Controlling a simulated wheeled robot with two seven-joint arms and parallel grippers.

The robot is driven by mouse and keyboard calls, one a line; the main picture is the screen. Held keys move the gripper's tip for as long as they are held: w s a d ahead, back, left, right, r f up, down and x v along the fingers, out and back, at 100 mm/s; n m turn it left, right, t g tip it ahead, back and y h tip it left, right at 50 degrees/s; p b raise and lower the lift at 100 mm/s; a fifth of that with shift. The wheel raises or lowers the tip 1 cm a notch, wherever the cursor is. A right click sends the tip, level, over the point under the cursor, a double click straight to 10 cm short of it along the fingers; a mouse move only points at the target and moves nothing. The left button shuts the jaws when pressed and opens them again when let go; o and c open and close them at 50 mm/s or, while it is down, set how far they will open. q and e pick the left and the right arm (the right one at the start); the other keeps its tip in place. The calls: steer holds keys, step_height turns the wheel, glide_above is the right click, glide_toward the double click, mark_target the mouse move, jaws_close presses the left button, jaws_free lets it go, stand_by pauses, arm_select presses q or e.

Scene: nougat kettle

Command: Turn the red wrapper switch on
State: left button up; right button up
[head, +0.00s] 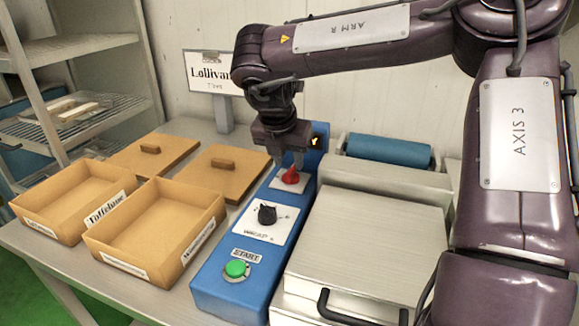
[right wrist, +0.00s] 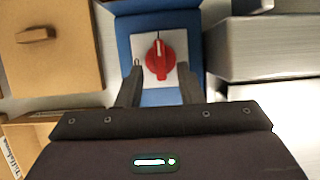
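The red wrapper switch (head: 290,176) is a rotary knob on a white plate near the far end of the blue control box (head: 215,285). In the right wrist view the red knob (right wrist: 159,60) has a pale pointer line towards the top of the picture. My right gripper (head: 288,163) points down over the switch. In the right wrist view its two fingers (right wrist: 160,76) are apart, one on each side of the knob's near part, with gaps showing; I see no grip on it. My left gripper is not in view.
A black knob (head: 267,215) and a green start button (head: 236,268) sit nearer on the same box. A metal machine with a blue roller (head: 388,149) stands to the right. Open cardboard boxes (head: 155,232) and lids (head: 208,172) lie to the left. A sign (head: 209,73) stands behind.

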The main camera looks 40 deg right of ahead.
steer(key=shift+v, duration=2.05)
